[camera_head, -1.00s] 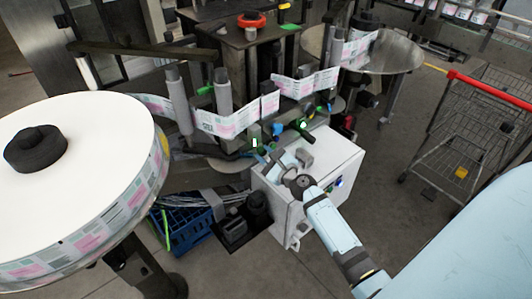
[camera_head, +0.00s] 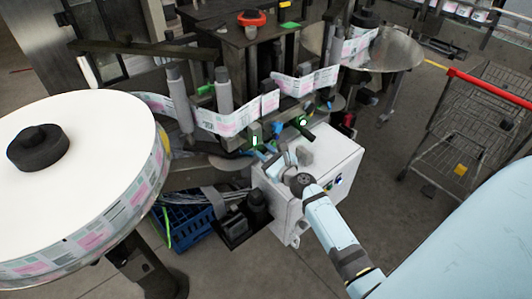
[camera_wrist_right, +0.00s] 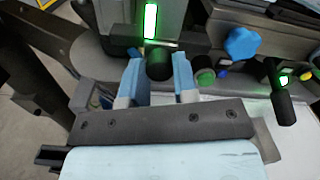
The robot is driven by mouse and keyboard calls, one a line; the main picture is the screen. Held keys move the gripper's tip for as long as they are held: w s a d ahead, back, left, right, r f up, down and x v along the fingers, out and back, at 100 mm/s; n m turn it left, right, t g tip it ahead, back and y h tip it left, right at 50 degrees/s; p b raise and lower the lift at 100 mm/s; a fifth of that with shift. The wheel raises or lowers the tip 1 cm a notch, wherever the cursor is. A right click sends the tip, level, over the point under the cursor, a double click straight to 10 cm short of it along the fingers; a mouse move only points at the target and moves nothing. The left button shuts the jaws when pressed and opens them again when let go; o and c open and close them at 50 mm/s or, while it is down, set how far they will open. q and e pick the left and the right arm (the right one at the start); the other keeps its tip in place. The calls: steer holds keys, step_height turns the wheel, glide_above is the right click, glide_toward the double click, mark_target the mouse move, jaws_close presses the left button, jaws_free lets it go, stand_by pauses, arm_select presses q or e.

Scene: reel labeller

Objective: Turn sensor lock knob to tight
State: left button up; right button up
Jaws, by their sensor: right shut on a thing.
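A black cylindrical knob (camera_wrist_right: 159,66) sits below a sensor with a lit green strip (camera_wrist_right: 151,20) in the right wrist view. My right gripper (camera_wrist_right: 158,78) has its blue fingertips on either side of this knob and is shut on it. In the head view my right gripper (camera_head: 273,152) reaches over the white box to the same sensor (camera_head: 255,136), where the knob is hard to make out. My left gripper is not in view.
A blue star knob (camera_wrist_right: 242,43) and a second green-lit sensor with a black handle (camera_wrist_right: 283,107) are to the right. A white box (camera_head: 335,155) lies beneath my right arm. A label web (camera_head: 225,122) runs behind, from a large reel (camera_head: 90,110) at left.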

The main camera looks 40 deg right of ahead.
steer(key=o, duration=0.9)
steer(key=shift+o, duration=0.2)
steer(key=shift+s, duration=0.1)
steer(key=s+d+b, duration=0.1)
steer(key=s+b, duration=0.2)
steer(key=s, duration=1)
steer(key=shift+s, duration=0.3)
